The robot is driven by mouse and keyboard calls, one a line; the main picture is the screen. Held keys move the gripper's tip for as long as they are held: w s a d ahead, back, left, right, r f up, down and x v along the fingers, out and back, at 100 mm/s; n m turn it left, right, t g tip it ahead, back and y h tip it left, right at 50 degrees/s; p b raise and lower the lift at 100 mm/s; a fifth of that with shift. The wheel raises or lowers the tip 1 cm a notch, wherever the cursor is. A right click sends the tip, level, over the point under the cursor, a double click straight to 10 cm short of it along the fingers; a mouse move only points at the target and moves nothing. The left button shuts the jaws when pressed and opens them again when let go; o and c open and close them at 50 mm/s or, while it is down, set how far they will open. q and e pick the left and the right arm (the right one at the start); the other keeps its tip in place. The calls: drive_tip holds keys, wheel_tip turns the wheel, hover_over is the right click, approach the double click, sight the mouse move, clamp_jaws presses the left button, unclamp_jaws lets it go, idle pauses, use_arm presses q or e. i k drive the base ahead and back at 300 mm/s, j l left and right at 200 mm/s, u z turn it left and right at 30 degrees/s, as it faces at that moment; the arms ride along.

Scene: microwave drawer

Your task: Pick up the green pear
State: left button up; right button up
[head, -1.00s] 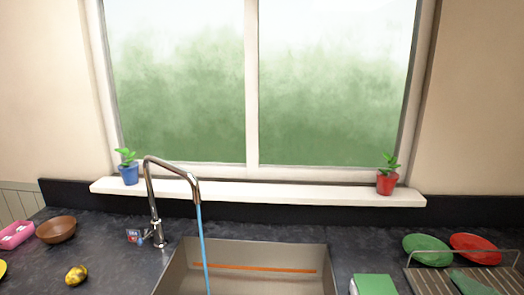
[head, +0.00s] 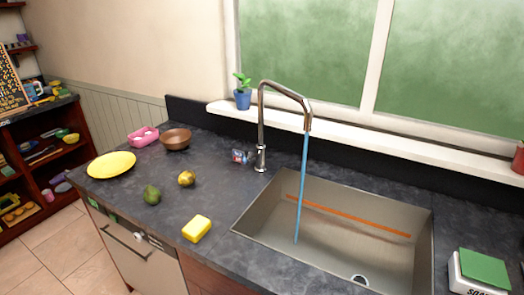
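The green pear (head: 152,194) lies on the dark countertop (head: 225,180), left of the sink and near the counter's front edge. A yellow-brown fruit (head: 187,178) lies a little behind it and to its right. Neither of my grippers shows in the head view, so I cannot see their state.
A yellow plate (head: 111,165), pink container (head: 143,136) and brown bowl (head: 176,138) stand behind the pear. A yellow sponge (head: 197,228) lies to its right. Water runs from the faucet (head: 262,130) into the sink (head: 330,235). Shelves (head: 40,150) stand at far left.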

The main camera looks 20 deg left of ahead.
sight(152, 195)
drive_tip(key=j+z, duration=0.1)
drive_tip(key=j, duration=2)
